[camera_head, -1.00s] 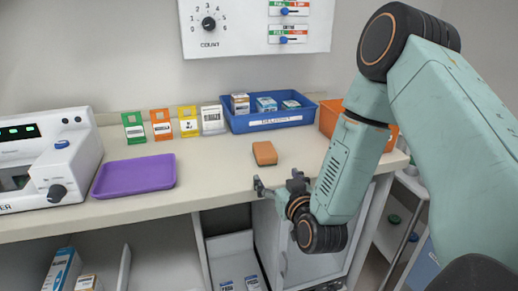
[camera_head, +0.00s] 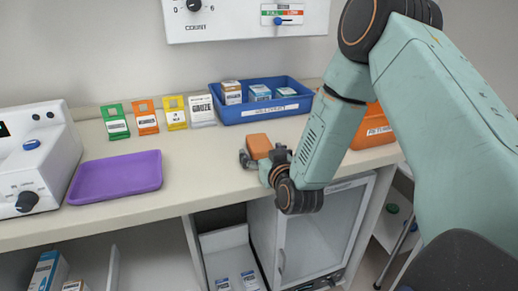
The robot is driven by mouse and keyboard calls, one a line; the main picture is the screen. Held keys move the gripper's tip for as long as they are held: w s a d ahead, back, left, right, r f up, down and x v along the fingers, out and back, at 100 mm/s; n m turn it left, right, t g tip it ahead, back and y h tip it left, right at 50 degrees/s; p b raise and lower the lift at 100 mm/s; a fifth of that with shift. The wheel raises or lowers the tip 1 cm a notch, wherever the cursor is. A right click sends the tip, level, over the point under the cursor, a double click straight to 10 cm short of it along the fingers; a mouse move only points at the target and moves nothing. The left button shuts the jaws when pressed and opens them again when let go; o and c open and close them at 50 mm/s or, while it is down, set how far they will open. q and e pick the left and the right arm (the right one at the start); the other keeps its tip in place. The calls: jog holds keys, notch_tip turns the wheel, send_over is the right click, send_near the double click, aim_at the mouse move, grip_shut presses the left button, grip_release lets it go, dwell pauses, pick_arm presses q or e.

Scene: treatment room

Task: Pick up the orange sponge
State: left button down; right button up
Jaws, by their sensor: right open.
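The orange sponge (camera_head: 259,145) sits on the beige counter, to the right of the purple tray and in front of the blue bin. My right gripper (camera_head: 262,156) is at the sponge's near side, with one finger to its left and the other to its right. The fingers are open, and part of the sponge's lower near side is hidden by the gripper. I cannot tell whether the fingers touch it. My left gripper is not in view.
A purple tray (camera_head: 115,178) lies on the counter (camera_head: 205,170) at left, beside a white machine (camera_head: 35,160). A blue bin (camera_head: 293,111) with boxes and an orange bin (camera_head: 372,131) stand behind. Several coloured cards line the back. The counter left of the sponge is clear.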

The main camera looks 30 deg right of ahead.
jog(key=shift+w+a+r, duration=0.1)
jog(key=shift+w, duration=0.25)
jog(key=shift+d, duration=0.3)
jog(key=shift+w+f, duration=0.1)
jog(key=shift+f, duration=0.1)
jog(key=shift+c, duration=0.6)
jog(key=shift+a+r, duration=0.15)
jog(key=shift+a, duration=0.1)
jog(key=c, duration=0.5)
jog(key=shift+d, duration=0.15)
jog(key=shift+c, duration=1.2)
